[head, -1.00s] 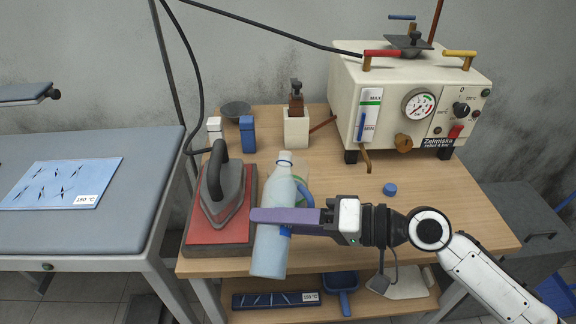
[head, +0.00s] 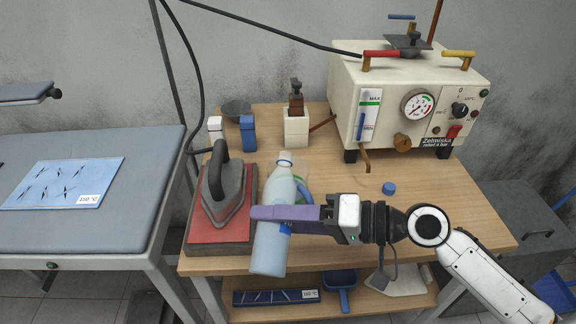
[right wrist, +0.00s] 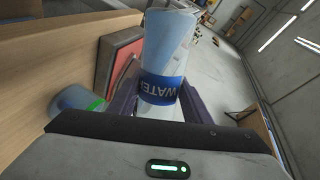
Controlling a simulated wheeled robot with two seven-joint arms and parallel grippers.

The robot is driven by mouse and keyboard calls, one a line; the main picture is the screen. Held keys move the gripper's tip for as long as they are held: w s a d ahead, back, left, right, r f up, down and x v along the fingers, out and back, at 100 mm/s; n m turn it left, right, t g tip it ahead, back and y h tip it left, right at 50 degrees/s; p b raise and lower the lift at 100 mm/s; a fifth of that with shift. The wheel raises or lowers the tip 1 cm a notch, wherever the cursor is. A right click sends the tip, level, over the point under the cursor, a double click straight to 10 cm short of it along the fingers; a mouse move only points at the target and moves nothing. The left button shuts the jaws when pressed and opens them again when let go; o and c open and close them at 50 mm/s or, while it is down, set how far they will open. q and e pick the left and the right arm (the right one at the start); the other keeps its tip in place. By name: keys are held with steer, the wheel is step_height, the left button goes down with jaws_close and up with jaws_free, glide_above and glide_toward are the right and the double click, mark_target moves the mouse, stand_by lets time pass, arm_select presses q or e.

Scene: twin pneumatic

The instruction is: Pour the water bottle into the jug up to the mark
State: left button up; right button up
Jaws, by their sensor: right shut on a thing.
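The water bottle (head: 270,247) is pale blue and translucent, with a white neck and no cap on it. My right gripper (head: 285,217) is shut on it around the middle and holds it almost upright at the table's front edge. In the right wrist view, the bottle (right wrist: 168,50) stands between the fingers with its blue WATER label showing. The jug (head: 305,190) is mostly hidden behind the bottle and gripper; its blue handle shows. In the right wrist view, the jug (right wrist: 75,103) shows a green band at the left. My left gripper is not in view.
An iron (head: 222,195) stands on a red pad left of the bottle. A blue cap (head: 389,188) lies on the wooden table (head: 440,200). A steam generator (head: 400,100) stands at the back right. A lower shelf holds a blue dustpan (head: 341,280).

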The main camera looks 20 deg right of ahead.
mark_target(277, 197)
steer(key=shift+s+r+m+p, duration=0.1)
steer(key=shift+r+m+p, duration=0.2)
steer(key=shift+r+p, duration=0.2)
stand_by(0.4)
steer(key=shift+w+d+r+m+g+p, duration=0.15)
steer(key=shift+w+r+m+p, duration=0.25)
steer(key=shift+p, duration=0.35)
steer(key=shift+w+r+m+g+p, duration=0.1)
steer(key=shift+r+m+g+p, duration=0.1)
steer(key=shift+r+p, duration=0.4)
stand_by(1.2)
steer(key=shift+r+m+g, duration=0.25)
steer(key=shift+r+m, duration=0.55)
steer(key=shift+r, duration=0.15)
stand_by(2.5)
